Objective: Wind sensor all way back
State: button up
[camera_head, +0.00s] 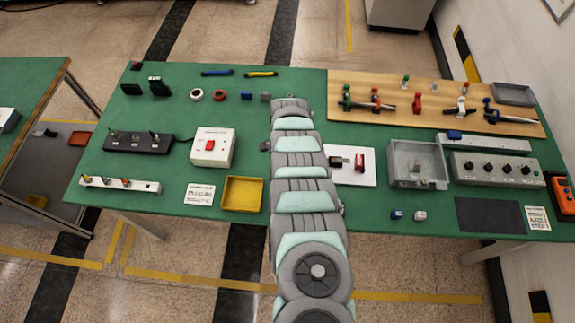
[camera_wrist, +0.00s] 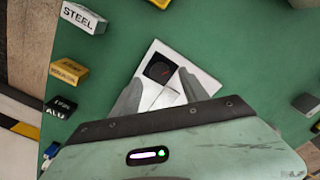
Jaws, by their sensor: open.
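Whether the fingers touch anything is unclear. In the head view, my grey and mint arm reaches over the table and hides its own fingers. A white plate with a black part and a red block (camera_head: 360,163) shows just right of the arm.
Blocks marked STEEL (camera_wrist: 83,18) and ALU (camera_wrist: 61,106), with a yellow block (camera_wrist: 68,72), line the table edge in the wrist view. In the head view, a grey open box (camera_head: 418,163), a knob panel (camera_head: 497,169) and a wooden tool board (camera_head: 440,90) stand to the right.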

jog(key=shift+f+b, duration=0.7)
jog(key=shift+f, duration=0.65)
grip_shut()
